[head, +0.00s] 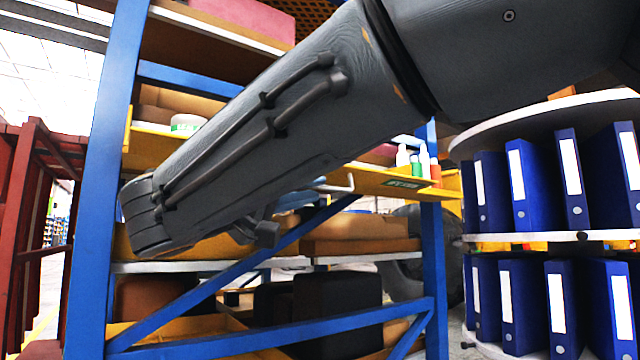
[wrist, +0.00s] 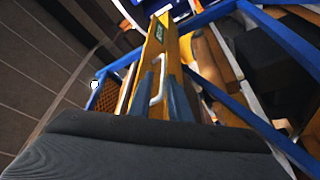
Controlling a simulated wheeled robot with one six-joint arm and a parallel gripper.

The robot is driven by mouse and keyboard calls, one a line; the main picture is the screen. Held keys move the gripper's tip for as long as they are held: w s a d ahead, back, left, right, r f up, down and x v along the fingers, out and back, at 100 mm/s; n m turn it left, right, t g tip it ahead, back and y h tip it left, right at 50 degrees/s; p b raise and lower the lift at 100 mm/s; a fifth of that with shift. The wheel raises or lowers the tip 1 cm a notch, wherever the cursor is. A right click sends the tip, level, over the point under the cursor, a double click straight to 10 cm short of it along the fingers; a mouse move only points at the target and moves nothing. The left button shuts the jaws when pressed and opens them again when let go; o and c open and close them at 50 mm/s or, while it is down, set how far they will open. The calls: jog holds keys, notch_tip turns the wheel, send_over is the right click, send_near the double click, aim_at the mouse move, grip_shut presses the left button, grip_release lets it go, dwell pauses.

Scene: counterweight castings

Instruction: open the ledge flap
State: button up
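The ledge flap (head: 437,192) is a long yellow panel across the blue rack, with a dark green label (head: 405,183). A pale bar handle (head: 341,184) is on it, partly behind my arm. In the wrist view the flap (wrist: 150,52) runs up the picture, with the white handle (wrist: 157,88) near the middle. My gripper (wrist: 160,76) shows there as two blue-grey fingers, apart, one on each side of the handle. Whether they touch it I cannot tell. In the head view my arm hides much of the flap and most of the gripper.
Small bottles (head: 416,164) stand just behind the flap's right part. A blue diagonal brace (head: 250,268) crosses the rack below. A round stand with blue binders (head: 530,185) is close on the right. A dark red frame (head: 35,220) stands at the left.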

jog(key=shift+s+a, duration=0.2)
jog(key=shift+s, duration=0.1)
jog(key=v, duration=0.9)
jog(key=shift+f+b, duration=0.25)
jog(key=shift+b, duration=0.1)
dwell(0.5)
jog(key=shift+w, duration=0.15)
